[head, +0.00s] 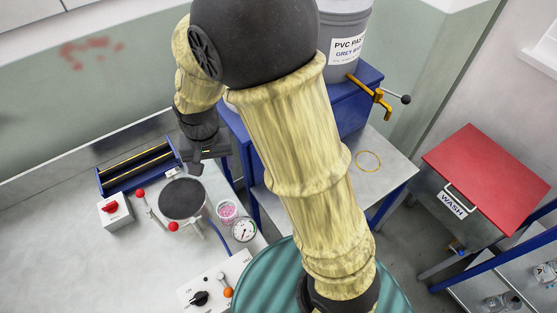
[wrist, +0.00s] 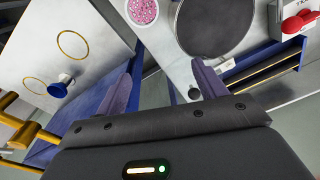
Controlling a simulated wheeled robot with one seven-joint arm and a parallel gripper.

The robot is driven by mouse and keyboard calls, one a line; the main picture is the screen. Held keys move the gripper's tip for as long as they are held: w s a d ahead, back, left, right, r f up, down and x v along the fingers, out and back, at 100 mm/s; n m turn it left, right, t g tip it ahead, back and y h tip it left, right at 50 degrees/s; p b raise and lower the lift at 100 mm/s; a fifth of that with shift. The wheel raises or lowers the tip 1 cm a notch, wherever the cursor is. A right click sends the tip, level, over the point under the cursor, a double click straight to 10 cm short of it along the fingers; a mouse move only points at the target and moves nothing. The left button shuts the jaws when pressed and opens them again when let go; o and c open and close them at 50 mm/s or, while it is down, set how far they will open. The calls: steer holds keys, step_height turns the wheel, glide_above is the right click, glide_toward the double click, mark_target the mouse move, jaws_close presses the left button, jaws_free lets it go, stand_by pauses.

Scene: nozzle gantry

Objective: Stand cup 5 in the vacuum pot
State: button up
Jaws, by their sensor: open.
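A clear cup with pink contents (head: 228,211) stands on the grey bench beside a dark round-topped vessel (head: 183,200), which looks like the vacuum pot. I cannot read a number on the cup or tell whether the dark top is a lid or an opening. In the wrist view the cup (wrist: 143,10) is at the top edge, partly cut off, and the dark round top (wrist: 214,24) is to its right. My gripper (head: 197,168) is above the bench behind the vessel in the head view. In the wrist view its fingers (wrist: 164,82) are apart with nothing between them.
A pressure gauge (head: 244,230) and red-knobbed levers (head: 173,226) are close to the vessel. A blue-framed roller unit (head: 137,164) and red-switch box (head: 114,211) stand left. A PVC bucket (head: 346,45) with a gold valve (head: 374,94) stands behind. A red-topped wash bin (head: 487,178) is right.

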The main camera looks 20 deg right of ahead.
steer(key=s+d+r+t, duration=0.1)
steer(key=s+d, duration=0.2)
steer(key=d, duration=0.4)
steer(key=s+d+r+n+t, duration=0.1)
steer(key=s+d, duration=0.3)
steer(key=d, duration=0.4)
steer(key=shift+s+d+r, duration=0.2)
steer(key=shift+d+r, duration=0.05)
steer(key=shift+r, duration=0.3)
